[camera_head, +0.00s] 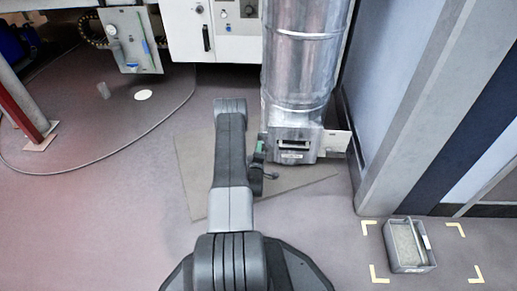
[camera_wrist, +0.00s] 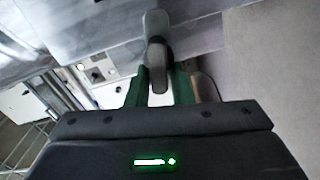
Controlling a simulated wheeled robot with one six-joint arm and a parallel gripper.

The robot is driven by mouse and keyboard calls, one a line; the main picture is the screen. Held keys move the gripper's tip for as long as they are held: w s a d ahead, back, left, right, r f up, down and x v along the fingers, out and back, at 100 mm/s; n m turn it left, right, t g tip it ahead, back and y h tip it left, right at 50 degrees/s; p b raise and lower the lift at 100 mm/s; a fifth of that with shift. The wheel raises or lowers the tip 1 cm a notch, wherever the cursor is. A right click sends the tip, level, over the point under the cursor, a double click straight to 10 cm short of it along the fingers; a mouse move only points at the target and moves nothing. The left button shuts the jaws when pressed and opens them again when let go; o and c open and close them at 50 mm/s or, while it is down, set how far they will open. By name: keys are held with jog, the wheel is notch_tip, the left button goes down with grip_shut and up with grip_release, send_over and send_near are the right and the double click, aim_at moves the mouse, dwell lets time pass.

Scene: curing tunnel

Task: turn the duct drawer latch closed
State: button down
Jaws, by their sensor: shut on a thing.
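A shiny metal duct (camera_head: 305,65) comes down at the middle of the head view. Its drawer front (camera_head: 293,146), with a dark slot and a small label, is at the bottom. My gripper (camera_head: 259,152) is low, just left of the drawer front. In the wrist view my gripper (camera_wrist: 159,85) has its green-lined fingers shut on the grey latch handle (camera_wrist: 155,25). The handle stands out from a grey metal face, its rounded lower end between the fingertips. In the head view I cannot make out the latch clearly; my gripper and arm cover that spot.
A mat (camera_head: 195,165) lies under the duct. A grey bin (camera_head: 408,246) stands inside yellow floor marks at the lower right. A white cabinet (camera_head: 215,30) is behind, and a wall panel (camera_head: 395,90) is close on the right. The left floor is mostly clear.

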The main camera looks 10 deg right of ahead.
jog(key=shift+s+f+n, duration=0.1)
jog(key=shift+f+n, duration=0.2)
jog(key=shift+n, duration=0.9)
jog(key=c, duration=1.4)
grip_release()
jog(key=shift+d, duration=0.1)
jog(key=p+v, duration=0.4)
jog(key=v, duration=0.9)
jog(key=shift+s, duration=0.35)
jog(key=shift+r, duration=0.1)
